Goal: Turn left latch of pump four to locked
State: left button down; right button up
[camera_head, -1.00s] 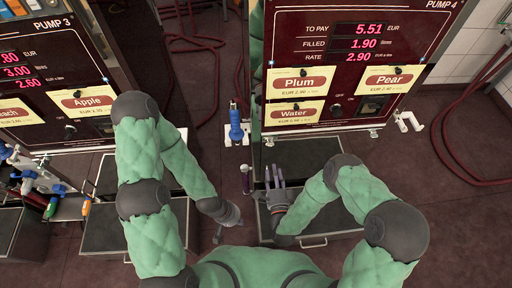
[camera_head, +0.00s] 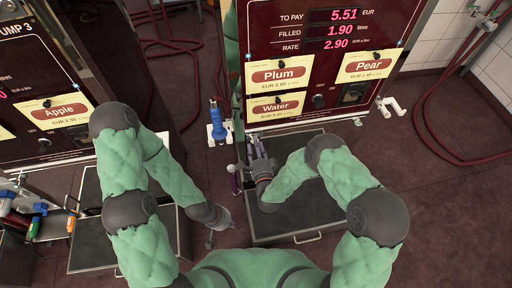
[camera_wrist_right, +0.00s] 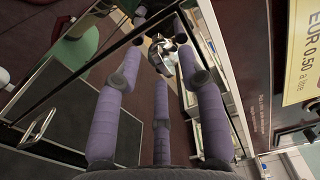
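Pump four's dark red panel (camera_head: 290,62) fills the top middle of the head view. Its left latch cannot be made out clearly; the panel's lower left corner is just above my right gripper. A small metal latch (camera_head: 357,122) shows at the lower right edge. My right gripper (camera_head: 254,144) is open and empty, its fingers pointing up at that corner. In the right wrist view its purple fingers (camera_wrist_right: 160,70) are spread, with a small shiny metal part (camera_wrist_right: 159,52) beyond them. My left gripper (camera_head: 213,236) hangs low on the left, away from pump four; its fingers are unclear.
A blue nozzle (camera_head: 214,118) stands in a white holder left of the panel. A dark drawer (camera_head: 310,222) lies below pump four. Pump three (camera_head: 40,100) is at the left. A white hook (camera_head: 391,106) and red hoses (camera_head: 428,130) are at the right.

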jog(key=shift+c, duration=0.3)
grip_shut()
jog(key=shift+n, duration=0.3)
jog(key=shift+d+r+n+b, duration=0.1)
jog(key=shift+n+b, duration=1.05)
jog(key=shift+n, duration=3.15)
jog(key=shift+d+r+n+b, duration=0.1)
jog(key=shift+n+b, duration=1)
jog(key=shift+n, duration=3.2)
